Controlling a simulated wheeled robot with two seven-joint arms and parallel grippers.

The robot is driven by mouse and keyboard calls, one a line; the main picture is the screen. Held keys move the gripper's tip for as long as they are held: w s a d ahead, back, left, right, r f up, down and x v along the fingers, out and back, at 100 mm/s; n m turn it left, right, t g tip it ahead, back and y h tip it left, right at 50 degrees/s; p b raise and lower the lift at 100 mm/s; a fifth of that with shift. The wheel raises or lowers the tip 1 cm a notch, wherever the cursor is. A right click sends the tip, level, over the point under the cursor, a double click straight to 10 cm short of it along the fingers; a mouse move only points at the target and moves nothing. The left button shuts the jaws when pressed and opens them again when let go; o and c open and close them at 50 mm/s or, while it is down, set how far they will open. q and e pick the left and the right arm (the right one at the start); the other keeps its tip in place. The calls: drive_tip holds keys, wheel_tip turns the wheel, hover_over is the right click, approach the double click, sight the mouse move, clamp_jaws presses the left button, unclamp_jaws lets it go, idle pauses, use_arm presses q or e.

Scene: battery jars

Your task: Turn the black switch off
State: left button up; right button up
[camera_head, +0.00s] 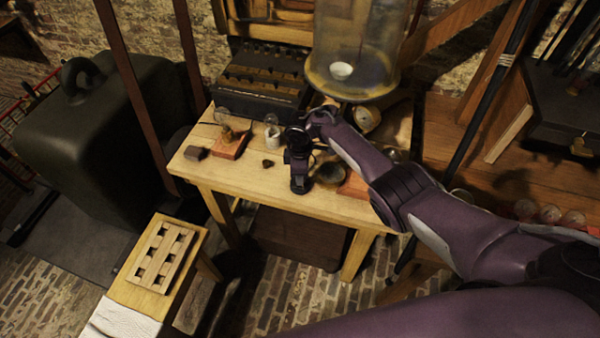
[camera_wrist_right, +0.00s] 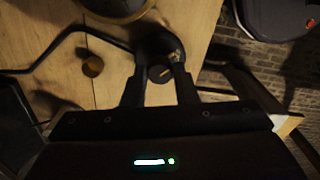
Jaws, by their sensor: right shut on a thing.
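My right gripper (camera_head: 298,186) points down at the front part of the wooden table, at the end of the purple arm from the right. In the right wrist view its two dark fingers (camera_wrist_right: 159,82) are closed in on the black switch (camera_wrist_right: 157,47), one on each side of its small round knob. A pale line shows on the knob, and a dark cable runs left from near the switch. In the head view the gripper hides the switch. My left gripper is not in view.
A large glass jar (camera_head: 358,50) hangs above the back. A slotted wooden rack (camera_head: 163,258) stands lower left.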

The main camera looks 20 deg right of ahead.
drive_tip(key=o, duration=1)
wheel_tip(320, 180, up, 8)
drive_tip(key=shift+f+p, duration=0.1)
drive_tip(key=shift+p, duration=0.8)
